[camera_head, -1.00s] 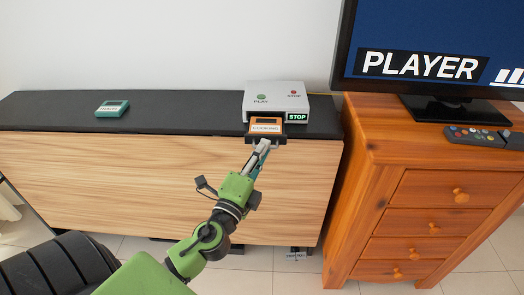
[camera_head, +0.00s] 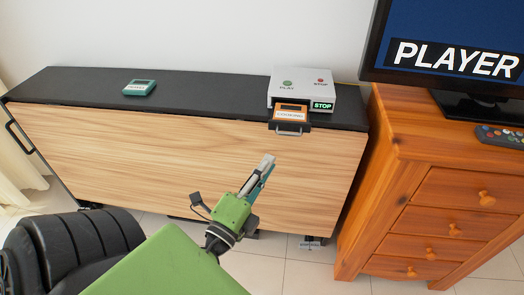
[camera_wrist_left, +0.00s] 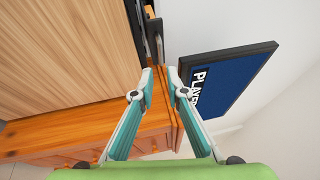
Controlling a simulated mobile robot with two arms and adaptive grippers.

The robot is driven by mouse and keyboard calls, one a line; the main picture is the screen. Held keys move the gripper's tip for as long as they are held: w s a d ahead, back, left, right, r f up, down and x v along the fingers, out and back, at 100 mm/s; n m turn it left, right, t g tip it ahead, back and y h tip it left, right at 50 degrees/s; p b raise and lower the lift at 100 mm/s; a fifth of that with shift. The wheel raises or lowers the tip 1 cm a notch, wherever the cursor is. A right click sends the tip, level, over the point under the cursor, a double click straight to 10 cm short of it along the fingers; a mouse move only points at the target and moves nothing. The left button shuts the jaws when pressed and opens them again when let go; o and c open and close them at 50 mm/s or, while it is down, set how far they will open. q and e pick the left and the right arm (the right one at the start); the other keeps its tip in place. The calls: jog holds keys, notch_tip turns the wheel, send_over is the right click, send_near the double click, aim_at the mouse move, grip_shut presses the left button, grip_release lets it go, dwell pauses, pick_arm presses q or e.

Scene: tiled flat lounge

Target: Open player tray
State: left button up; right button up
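The grey-white player (camera_head: 302,90) stands on the black top, with PLAY and STOP buttons and a lit green STOP display. Its black tray (camera_head: 304,125) sticks out at the front, with a grey handle (camera_head: 289,133) on its front edge. An orange cassette labelled COOKING (camera_head: 290,113) lies in the tray. My left gripper (camera_head: 267,163) is below and in front of the handle, apart from it. In the left wrist view its two fingertips (camera_wrist_left: 160,75) stand apart with nothing between them. My right gripper is in neither view.
A teal cassette (camera_head: 139,88) lies on the black top (camera_head: 210,88), left of the player. A wooden drawer cabinet (camera_head: 445,180) stands at the right, bearing a PLAYER screen (camera_head: 450,45) and a remote (camera_head: 500,135).

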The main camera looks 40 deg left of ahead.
pick_arm(q)
jog(key=shift+v, duration=0.95)
jog(key=shift+w, duration=0.1)
